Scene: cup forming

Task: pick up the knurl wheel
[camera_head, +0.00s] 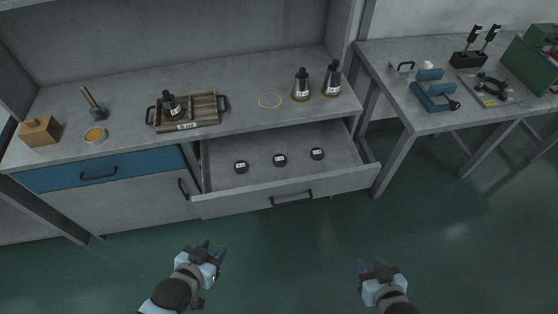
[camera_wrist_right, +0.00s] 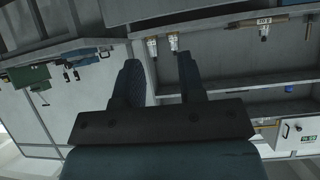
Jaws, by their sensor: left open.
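Three small dark round pieces with white labels lie apart in the open drawer (camera_head: 222,184): a left one (camera_head: 241,167), a middle one (camera_head: 280,160) and a right one (camera_head: 317,153). They may be knurl wheels, but the labels are too small to read. My left gripper (camera_head: 212,248) is open and empty, in front of and below the drawer's left part. My right gripper (camera_head: 371,265) is in front of the drawer's right end, with its fingers apart and nothing between them. Its two fingers also show in the right wrist view (camera_wrist_right: 162,85).
A side table (camera_head: 410,107) with blue and green fixtures stands right. Floor before the drawer is clear.

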